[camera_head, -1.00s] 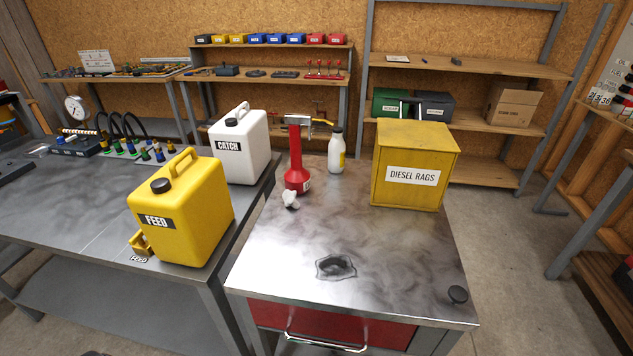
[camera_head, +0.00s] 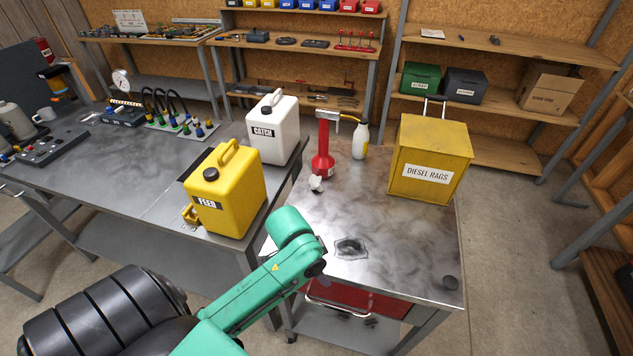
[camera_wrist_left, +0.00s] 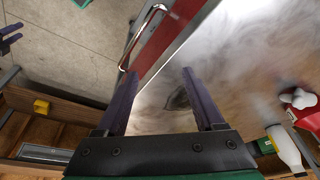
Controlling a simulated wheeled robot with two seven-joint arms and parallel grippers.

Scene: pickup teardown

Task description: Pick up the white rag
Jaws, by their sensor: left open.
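A small crumpled white rag (camera_head: 316,183) lies on the metal cart top (camera_head: 400,262), against the foot of a red bottle-shaped tool (camera_head: 323,160). In the left wrist view the white rag (camera_wrist_left: 303,98) shows at the right edge. My left arm reaches over the cart's front left corner in the head view; its gripper is hidden there. In the left wrist view my left gripper (camera_wrist_left: 158,75) is open and empty above the cart's edge, apart from the rag. A dark pronged shape, probably my right gripper (camera_wrist_left: 10,38), shows at the left edge.
A white bottle (camera_head: 360,140) and a yellow DIESEL RAGS box (camera_head: 428,158) stand behind the rag. A yellow FEED can (camera_head: 225,195) and a white CATCH can (camera_head: 273,130) stand on the left bench.

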